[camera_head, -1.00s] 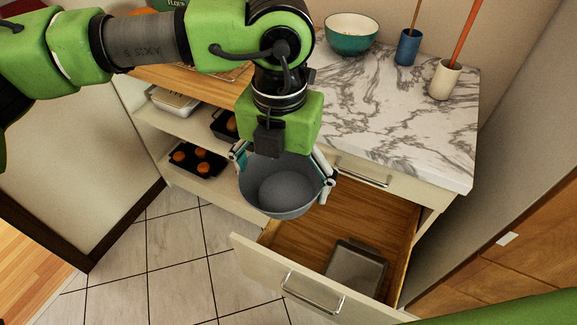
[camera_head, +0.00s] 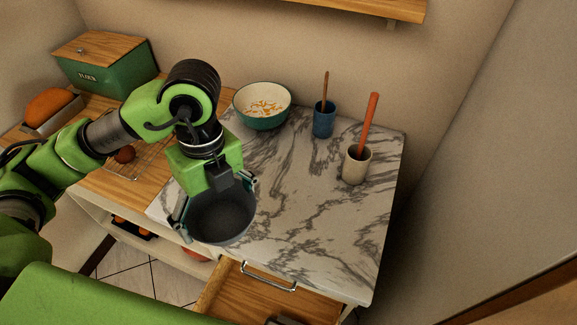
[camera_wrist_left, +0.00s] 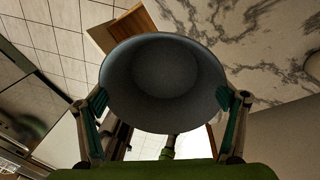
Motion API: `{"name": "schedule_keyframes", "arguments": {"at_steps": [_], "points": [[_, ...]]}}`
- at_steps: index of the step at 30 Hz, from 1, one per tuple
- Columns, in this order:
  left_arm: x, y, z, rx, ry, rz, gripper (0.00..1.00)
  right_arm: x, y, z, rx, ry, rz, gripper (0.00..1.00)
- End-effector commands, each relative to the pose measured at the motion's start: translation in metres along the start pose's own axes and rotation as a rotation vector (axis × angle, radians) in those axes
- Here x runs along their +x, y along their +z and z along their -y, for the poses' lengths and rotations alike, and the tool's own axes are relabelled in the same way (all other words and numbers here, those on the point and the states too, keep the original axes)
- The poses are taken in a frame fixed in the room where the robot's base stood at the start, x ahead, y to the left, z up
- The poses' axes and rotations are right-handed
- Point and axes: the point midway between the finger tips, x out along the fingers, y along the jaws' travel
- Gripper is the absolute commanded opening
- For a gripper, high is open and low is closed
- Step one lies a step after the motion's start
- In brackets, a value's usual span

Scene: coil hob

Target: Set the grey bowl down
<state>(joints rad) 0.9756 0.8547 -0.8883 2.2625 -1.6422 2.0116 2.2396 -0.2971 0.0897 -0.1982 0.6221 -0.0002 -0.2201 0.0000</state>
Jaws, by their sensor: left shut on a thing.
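The grey bowl (camera_head: 222,219) is held in my left gripper (camera_head: 212,208), whose fingers grip it from its two sides. In the head view it appears over the front left part of the marble worktop (camera_head: 300,210); I cannot tell how high above it. In the left wrist view the bowl (camera_wrist_left: 163,82) fills the middle and looks empty, with a finger at each side. My right gripper is not in view.
A teal bowl (camera_head: 262,106) with bits of food, a blue cup (camera_head: 323,119) and a cream cup (camera_head: 355,165) with a red-handled tool stand along the back of the worktop. An open drawer (camera_head: 255,292) is below. The worktop's middle is clear.

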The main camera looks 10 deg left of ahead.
Motion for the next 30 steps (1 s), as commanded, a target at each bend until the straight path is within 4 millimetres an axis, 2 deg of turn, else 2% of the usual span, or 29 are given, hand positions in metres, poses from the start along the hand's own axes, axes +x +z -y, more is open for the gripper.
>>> {"name": "schedule_keyframes", "arguments": {"at_steps": [3,6,12,17,21,24,30], "points": [[-0.002,0.007,-0.01,-0.053,0.002,-0.009,0.65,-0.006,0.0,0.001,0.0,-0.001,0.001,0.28],[0.001,0.014,-0.005,-0.07,0.002,-0.012,0.65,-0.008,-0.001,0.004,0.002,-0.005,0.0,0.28],[0.015,0.044,0.028,-0.071,0.003,-0.016,0.65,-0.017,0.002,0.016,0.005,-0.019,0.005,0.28],[0.025,0.073,0.057,-0.07,0.003,-0.013,0.65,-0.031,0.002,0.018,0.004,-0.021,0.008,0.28],[0.053,0.09,0.075,-0.068,0.005,-0.014,0.65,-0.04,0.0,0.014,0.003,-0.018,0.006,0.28],[0.067,0.099,0.085,-0.067,0.003,-0.012,0.65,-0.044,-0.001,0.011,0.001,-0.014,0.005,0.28],[0.079,0.107,0.094,-0.065,0.001,-0.011,0.65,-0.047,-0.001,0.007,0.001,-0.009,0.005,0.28]]}}
